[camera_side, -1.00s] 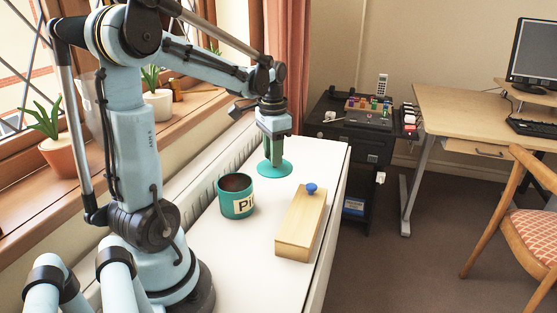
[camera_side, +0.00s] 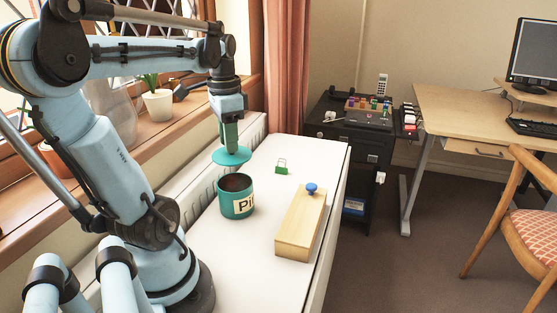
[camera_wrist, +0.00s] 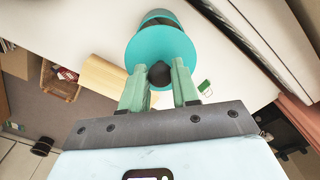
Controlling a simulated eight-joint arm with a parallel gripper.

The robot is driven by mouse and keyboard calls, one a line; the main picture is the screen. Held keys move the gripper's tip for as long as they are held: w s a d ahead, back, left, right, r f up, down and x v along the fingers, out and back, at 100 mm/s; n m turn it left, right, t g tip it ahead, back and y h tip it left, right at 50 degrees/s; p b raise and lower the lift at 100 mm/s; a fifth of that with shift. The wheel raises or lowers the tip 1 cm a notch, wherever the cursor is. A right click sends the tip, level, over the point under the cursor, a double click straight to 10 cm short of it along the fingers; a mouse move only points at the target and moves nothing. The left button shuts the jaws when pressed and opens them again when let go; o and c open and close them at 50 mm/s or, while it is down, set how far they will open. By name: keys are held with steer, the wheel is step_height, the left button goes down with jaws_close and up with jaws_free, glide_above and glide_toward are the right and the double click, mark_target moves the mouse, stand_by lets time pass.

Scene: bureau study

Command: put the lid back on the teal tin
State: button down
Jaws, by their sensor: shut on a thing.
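The teal tin (camera_side: 237,204) stands upright and open-topped on the white surface, with a cream label and a dark inside. My gripper (camera_side: 231,150) is shut on the dark knob of the round teal lid (camera_side: 224,157). It holds the lid level, apart from the tin, above and a little beyond its rim. In the wrist view my gripper's fingers (camera_wrist: 159,78) clasp the black knob at the near edge of the lid (camera_wrist: 150,50). The tin (camera_wrist: 158,18) shows partly behind the lid there.
A wooden box with a blue knob (camera_side: 300,225) lies right of the tin. A small green padlock-like thing (camera_side: 282,168) sits farther back on the white surface (camera_side: 262,262). Plants line the windowsill at left; a potted one (camera_side: 158,103) stands nearest my gripper.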

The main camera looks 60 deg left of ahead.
mark_target(231, 156)
steer(key=shift+f, duration=3.05)
steer(key=shift+f, duration=0.2)
steer(key=c, duration=0.8)
jaws_free()
steer(key=shift+o, duration=0.5)
steer(key=o, duration=0.4)
steer(key=shift+r, duration=0.1)
steer(key=shift+r, duration=3.4)
